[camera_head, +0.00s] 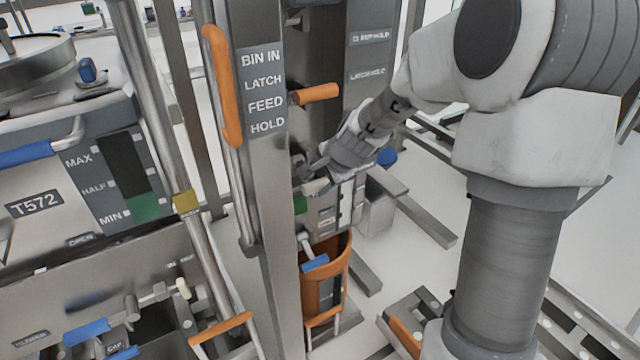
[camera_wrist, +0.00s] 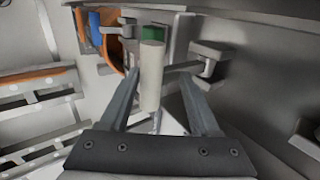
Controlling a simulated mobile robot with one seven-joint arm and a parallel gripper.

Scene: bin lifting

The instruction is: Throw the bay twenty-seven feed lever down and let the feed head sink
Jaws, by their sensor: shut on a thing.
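My gripper (camera_head: 308,172) reaches in from the right to the box-like head behind the grey column in the head view. In the wrist view my gripper's fingers (camera_wrist: 157,77) stand on either side of a pale, round lever handle (camera_wrist: 151,95), shut on it. A green patch (camera_wrist: 153,33) shows at the handle's far end. The feed head (camera_head: 328,212) is a grey box with a green mark, partly hidden by the column and my gripper. Below it is an orange bin (camera_head: 338,270). No bay twenty-seven number is readable.
The grey column (camera_head: 265,190) carries a sign reading BIN IN, LATCH, FEED, HOLD (camera_head: 263,90) and an orange bar (camera_head: 222,85). An orange handle (camera_head: 316,94) juts out beside it. Machine T572 (camera_head: 35,203) stands at the left. Rails cross the floor at the right.

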